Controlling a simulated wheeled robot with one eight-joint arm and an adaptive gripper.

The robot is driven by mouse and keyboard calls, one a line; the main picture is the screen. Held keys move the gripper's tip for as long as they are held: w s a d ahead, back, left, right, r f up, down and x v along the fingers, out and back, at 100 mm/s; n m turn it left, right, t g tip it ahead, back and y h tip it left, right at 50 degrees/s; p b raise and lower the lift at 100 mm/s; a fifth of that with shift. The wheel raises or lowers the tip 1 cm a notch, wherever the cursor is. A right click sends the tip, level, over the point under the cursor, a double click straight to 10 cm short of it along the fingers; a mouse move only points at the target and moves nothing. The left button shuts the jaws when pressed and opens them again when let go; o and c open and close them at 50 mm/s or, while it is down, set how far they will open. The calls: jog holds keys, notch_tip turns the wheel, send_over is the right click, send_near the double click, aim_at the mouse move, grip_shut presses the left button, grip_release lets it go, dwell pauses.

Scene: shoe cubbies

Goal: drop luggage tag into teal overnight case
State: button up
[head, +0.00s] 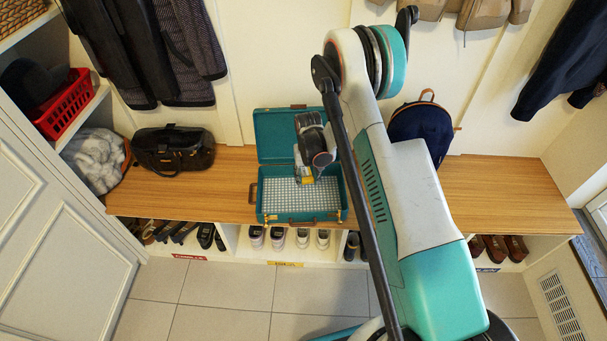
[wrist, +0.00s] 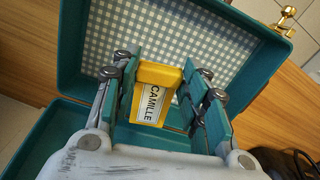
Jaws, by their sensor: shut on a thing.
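The teal overnight case (head: 262,213) stands open on the wooden bench, its lid raised at the back and a checked lining inside. The case also fills much of the wrist view (wrist: 62,85). My gripper (head: 303,178) is over the open case in the head view. In the wrist view my gripper (wrist: 155,95) is shut on the yellow luggage tag (wrist: 158,76), which has a white label reading CAMILLE. The tag (head: 304,174) shows small and partly hidden in the head view, above the case's checked floor.
A black bag (head: 174,150) sits on the bench (head: 490,190) left of the case. A dark blue backpack (head: 418,122) stands to the right, partly behind my arm. Shoes (head: 278,237) fill the cubbies below. Bare bench lies at the right.

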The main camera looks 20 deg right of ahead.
jog(key=o, duration=0.9)
notch_tip(320, 180, up, 12)
dwell(0.6)
